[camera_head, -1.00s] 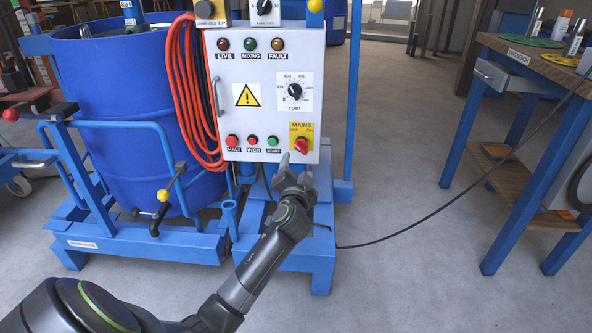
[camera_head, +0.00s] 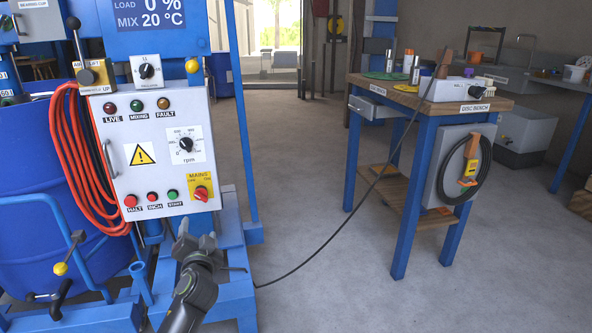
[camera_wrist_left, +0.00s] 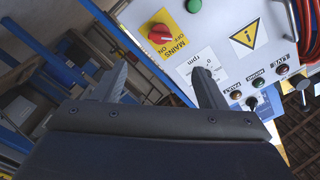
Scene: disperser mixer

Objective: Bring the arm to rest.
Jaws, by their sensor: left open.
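My left gripper (camera_head: 195,243) is in front of and below the lower right corner of the white control panel (camera_head: 150,165) in the head view. In the left wrist view its two fingers (camera_wrist_left: 160,85) stand apart with nothing between them. The red MAINS knob (camera_head: 201,193) sits on its yellow plate just above the gripper. It also shows in the left wrist view (camera_wrist_left: 160,34), beyond the fingers and apart from them. My right gripper is in neither view.
A blue drum (camera_head: 35,215) and blue machine frame stand at the left. Orange hose (camera_head: 95,165) hangs beside the panel. The disc bench (camera_head: 430,118) stands at the right, with a dark cable (camera_head: 330,232) running from it to the machine. The floor between is otherwise clear.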

